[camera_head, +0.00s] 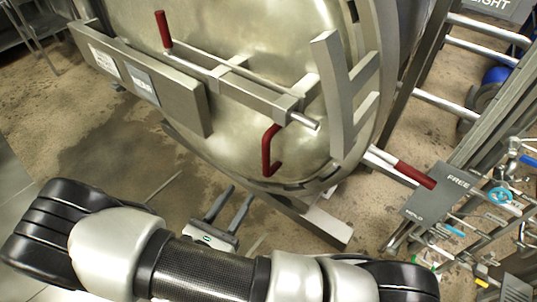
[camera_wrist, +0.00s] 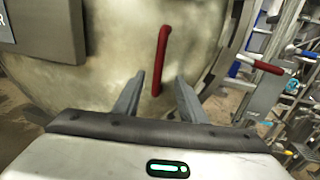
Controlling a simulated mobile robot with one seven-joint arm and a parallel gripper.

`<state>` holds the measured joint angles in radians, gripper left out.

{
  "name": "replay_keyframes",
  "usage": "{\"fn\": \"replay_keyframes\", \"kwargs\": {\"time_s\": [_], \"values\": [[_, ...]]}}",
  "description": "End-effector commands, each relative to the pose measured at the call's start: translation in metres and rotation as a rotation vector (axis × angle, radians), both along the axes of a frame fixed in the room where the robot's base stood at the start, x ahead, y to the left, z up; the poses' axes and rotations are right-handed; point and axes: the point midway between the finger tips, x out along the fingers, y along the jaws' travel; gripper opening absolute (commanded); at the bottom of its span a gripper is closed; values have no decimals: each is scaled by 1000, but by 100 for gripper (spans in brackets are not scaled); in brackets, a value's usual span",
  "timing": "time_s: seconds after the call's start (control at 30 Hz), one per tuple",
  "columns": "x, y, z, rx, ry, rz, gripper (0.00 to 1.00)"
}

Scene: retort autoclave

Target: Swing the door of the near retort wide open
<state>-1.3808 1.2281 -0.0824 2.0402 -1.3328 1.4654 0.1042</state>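The retort door (camera_head: 225,110) is a large round metal plate that looks closed against its rim. A red D-shaped pull handle (camera_head: 268,150) is on its lower right part. In the wrist view the red handle (camera_wrist: 161,60) stands upright ahead, its lower end between my fingertips in the picture. My gripper (camera_head: 241,191) is open and empty, below and left of the handle in the head view, and apart from it. The fingers also show in the wrist view (camera_wrist: 158,85). A latch bar (camera_head: 250,90) with a red lever (camera_head: 163,30) crosses the door.
A red-gripped lever (camera_head: 415,175) sticks out at the right beside a FREE/HOLD plate (camera_head: 437,195). A metal rack (camera_head: 475,65) and a cluster of valves and pipes (camera_head: 480,240) stand at the right. The floor (camera_head: 100,140) at the left is open.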

Motion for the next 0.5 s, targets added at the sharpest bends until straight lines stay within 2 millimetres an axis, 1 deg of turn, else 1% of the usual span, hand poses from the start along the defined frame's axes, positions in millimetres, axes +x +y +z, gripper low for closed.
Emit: {"fn": "replay_keyframes", "kwargs": {"time_s": [0.17,0.27,0.5], "values": [[17,-8,0,-3,-1,1,38],[34,-18,0,-3,-2,-2,38],[82,-43,0,-3,-1,-3,38]]}}
